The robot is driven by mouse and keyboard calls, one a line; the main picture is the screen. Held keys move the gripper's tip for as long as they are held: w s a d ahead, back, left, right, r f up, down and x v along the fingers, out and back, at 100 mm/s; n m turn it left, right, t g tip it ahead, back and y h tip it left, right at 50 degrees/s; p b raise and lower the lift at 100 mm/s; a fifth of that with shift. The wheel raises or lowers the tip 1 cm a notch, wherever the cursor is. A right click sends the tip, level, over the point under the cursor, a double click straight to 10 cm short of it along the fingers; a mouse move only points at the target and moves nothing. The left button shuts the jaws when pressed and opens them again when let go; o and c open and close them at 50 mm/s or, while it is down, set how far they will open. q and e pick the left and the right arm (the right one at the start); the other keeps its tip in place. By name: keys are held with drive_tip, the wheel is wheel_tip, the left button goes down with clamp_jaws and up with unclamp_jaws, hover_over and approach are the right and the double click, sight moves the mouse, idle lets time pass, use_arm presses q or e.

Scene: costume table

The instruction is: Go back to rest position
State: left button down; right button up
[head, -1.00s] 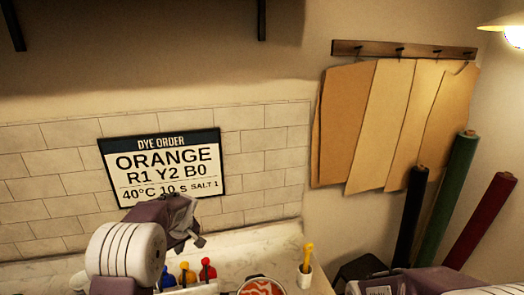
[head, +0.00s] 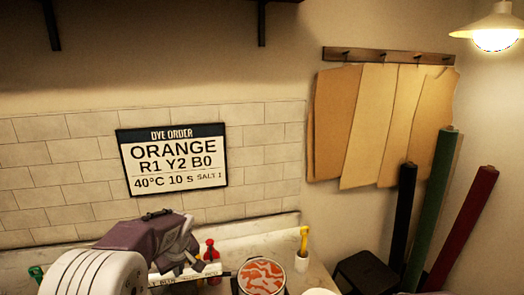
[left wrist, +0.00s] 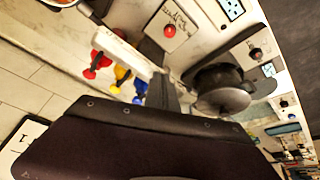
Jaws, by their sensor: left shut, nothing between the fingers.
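My left gripper (head: 188,268) is shut and empty. It is at the lower left of the head view, in front of the tiled wall and near the back edge of the table. In the left wrist view the dark purple casing of my left arm (left wrist: 140,145) fills the bottom. My right gripper is out of view.
A red-capped bottle (head: 210,250) stands beside my left gripper; blue (left wrist: 140,86) and yellow (left wrist: 121,73) ones show in the wrist view.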

use_arm(q)
drive_tip(key=s+d+f+m+g+h+b, duration=0.1)
drive_tip(key=s+d+f+m+b, duration=0.1)
drive_tip(key=s+f, duration=0.3)
drive_tip(key=s+d+f+m+h+b, duration=0.1)
drive_tip(key=s+f, duration=0.4)
drive_tip(key=s, duration=0.6)
drive_tip(key=s+d+f+m+g+h+b, duration=0.1)
drive_tip(key=s+d+f+m+b, duration=0.1)
drive_tip(key=s+f+m, duration=0.3)
drive_tip(key=s+d, duration=0.1)
drive_tip(key=s, duration=0.2)
drive_tip(key=shift+d+g+b, duration=0.3)
drive_tip(key=shift+d, duration=0.05)
